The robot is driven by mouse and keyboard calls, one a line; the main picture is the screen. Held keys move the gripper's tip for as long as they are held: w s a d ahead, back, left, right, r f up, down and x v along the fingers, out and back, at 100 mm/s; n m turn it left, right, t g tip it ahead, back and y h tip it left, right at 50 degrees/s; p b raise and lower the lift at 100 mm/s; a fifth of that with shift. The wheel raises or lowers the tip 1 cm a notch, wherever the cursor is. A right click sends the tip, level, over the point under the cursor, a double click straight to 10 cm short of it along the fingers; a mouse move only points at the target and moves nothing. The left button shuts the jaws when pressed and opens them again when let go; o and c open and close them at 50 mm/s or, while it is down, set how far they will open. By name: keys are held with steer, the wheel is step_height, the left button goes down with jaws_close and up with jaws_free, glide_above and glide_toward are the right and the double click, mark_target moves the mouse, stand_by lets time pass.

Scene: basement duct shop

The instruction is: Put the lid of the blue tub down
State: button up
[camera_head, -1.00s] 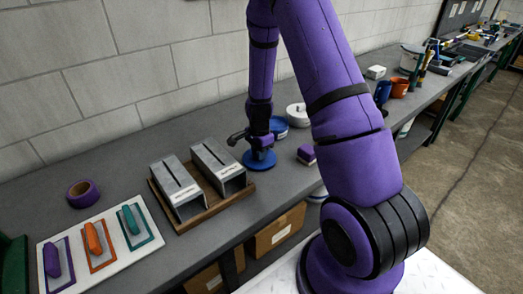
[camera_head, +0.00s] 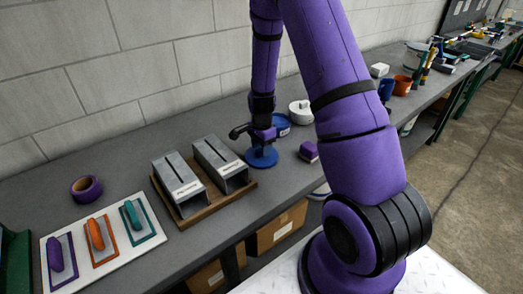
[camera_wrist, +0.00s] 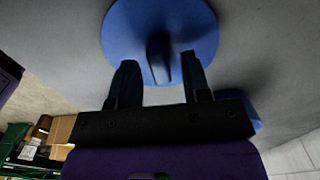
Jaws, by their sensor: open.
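The round blue lid (camera_head: 261,158) lies on the grey bench, right of the wooden tray and in front of the blue tub (camera_head: 281,126). My gripper (camera_head: 262,143) points down just above the lid. In the wrist view the lid (camera_wrist: 188,28) fills the top middle, with its dark upright handle (camera_wrist: 161,55) showing. My gripper (camera_wrist: 160,66) is open there, one finger on each side of the handle with gaps visible. A blue piece (camera_wrist: 246,108), probably the tub, is partly hidden behind the gripper. My arm partly hides the tub in the head view.
A wooden tray (camera_head: 190,217) with two grey metal pieces stands left of the lid. A purple block (camera_head: 308,151) is at its right, a white round container (camera_head: 299,113) behind. A purple tape roll (camera_head: 86,188) and a white board (camera_head: 146,245) lie farther left.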

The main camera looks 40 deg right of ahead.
step_height(320, 180, up, 11)
steer(key=s+a+r+n+t, duration=0.1)
steer(key=s+a+r+n, duration=0.35)
steer(key=r, duration=0.45)
steer(key=s+a+r+n+t, duration=0.2)
steer(key=s+a+r+n, duration=0.25)
steer(key=r, duration=0.55)
steer(key=s+a+r+n+t, duration=0.1)
steer(key=s+r+n, duration=0.3)
steer(key=s, duration=0.4)
steer(key=s+a+r+n+t, duration=0.1)
steer(key=s+a+r+n, duration=0.2)
steer(key=s, duration=0.6)
steer(key=shift+s+r+n, duration=0.3)
steer(key=shift+r+n, duration=0.45)
steer(key=shift+n, duration=0.05)
